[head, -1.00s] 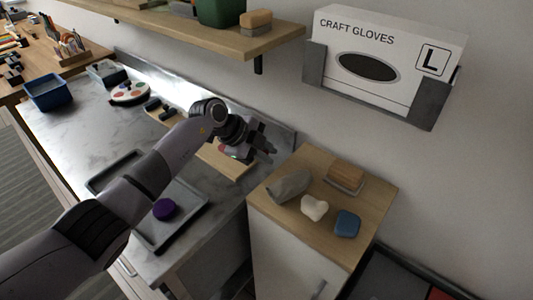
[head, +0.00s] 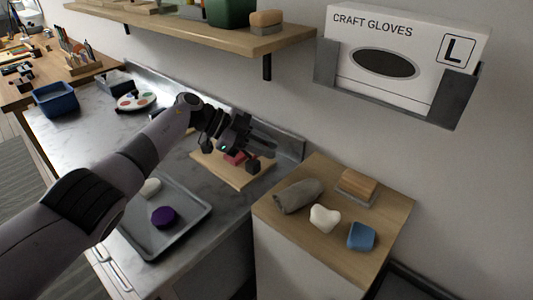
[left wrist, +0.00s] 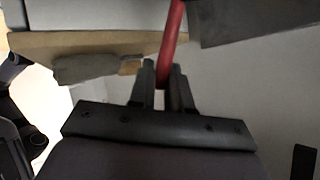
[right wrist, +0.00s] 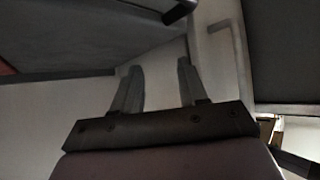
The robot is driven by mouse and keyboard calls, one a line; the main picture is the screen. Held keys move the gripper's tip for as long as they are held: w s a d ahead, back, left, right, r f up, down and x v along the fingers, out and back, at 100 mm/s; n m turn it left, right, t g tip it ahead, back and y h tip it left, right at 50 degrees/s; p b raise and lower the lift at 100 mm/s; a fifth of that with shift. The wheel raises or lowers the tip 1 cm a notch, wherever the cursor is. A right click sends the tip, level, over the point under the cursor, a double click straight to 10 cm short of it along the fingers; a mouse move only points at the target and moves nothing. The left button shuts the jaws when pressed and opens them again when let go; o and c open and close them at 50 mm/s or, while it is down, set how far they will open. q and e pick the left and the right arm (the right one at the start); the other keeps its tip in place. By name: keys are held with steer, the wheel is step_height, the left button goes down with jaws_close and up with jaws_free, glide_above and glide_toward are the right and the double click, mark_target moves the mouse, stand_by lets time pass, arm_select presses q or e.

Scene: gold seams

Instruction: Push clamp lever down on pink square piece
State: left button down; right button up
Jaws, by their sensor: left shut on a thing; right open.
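A pink piece (head: 235,158) lies on the wooden board (head: 236,179) on the grey counter, partly hidden by my left arm. Dark blocks, seemingly clamp parts (head: 253,167), stand on the board beside it. How the bar joins the clamp is hidden. My right gripper (right wrist: 157,88) is open and empty in its wrist view, away from the board; it does not show in the head view.
A grey tray (head: 190,233) holds a purple disc (head: 164,217) and a white piece (head: 151,187). A wooden-topped cabinet (head: 283,231) to the right holds a grey lump, a white piece, a blue piece and a brush. A shelf (head: 200,31) and glove box (head: 405,65) are on the wall.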

stand_by(0.3)
arm_select(q)
steer(key=c, duration=1.3)
jaws_free()
steer(key=shift+o, duration=0.2)
steer(key=v, duration=0.7)
steer(key=shift+a, duration=0.1)
